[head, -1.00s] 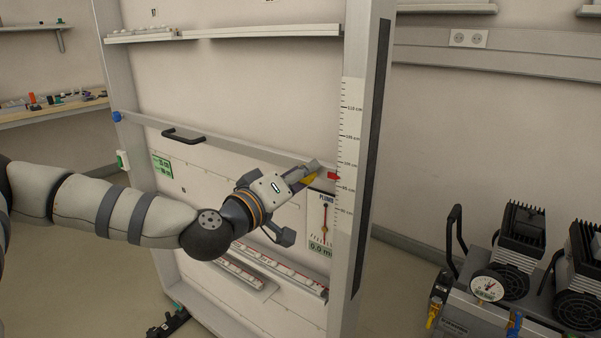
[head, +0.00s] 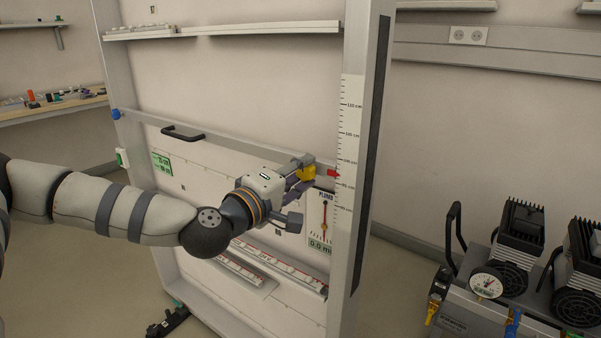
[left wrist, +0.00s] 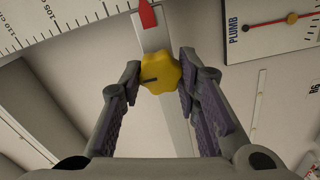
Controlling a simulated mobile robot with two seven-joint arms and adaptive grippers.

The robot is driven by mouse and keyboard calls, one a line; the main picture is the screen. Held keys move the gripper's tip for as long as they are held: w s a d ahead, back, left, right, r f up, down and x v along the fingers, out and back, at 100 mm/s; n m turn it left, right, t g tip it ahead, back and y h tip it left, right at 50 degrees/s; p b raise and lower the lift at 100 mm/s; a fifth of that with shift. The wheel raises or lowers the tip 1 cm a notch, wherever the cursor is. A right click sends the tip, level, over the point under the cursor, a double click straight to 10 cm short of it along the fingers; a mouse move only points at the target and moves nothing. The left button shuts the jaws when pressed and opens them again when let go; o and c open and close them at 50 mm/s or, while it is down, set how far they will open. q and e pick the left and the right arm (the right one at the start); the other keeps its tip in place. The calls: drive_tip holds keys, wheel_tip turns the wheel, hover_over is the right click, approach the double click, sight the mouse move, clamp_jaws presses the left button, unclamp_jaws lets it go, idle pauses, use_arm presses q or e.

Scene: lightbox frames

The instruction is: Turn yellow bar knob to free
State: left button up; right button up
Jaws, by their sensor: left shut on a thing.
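The yellow bar knob (head: 307,174) sits near the right end of the grey horizontal bar (head: 240,143) on the large upright frame. In the left wrist view the yellow knob (left wrist: 160,73) is lobed, with a dark line on its face pointing left. My left gripper (head: 305,172) is closed around the knob, one finger at each side of it. The fingertips (left wrist: 160,70) hold its edges in the left wrist view. A red pointer (head: 333,174) lies just beyond the knob, at the scale (head: 349,150) on the right post. My right gripper is out of view.
A plumb gauge (head: 321,222) is on the panel just below right of my left gripper. A black handle (head: 183,134) sits on the bar to the left. A compressor (head: 510,280) stands on the floor at right.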

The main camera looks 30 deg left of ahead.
use_arm(q)
drive_tip(key=shift+r, duration=0.25)
drive_tip(key=o, duration=0.9)
drive_tip(key=shift+o, duration=1.3)
drive_tip(key=shift+f, duration=0.1)
drive_tip(key=s, duration=0.7)
drive_tip(key=shift+s, duration=0.25)
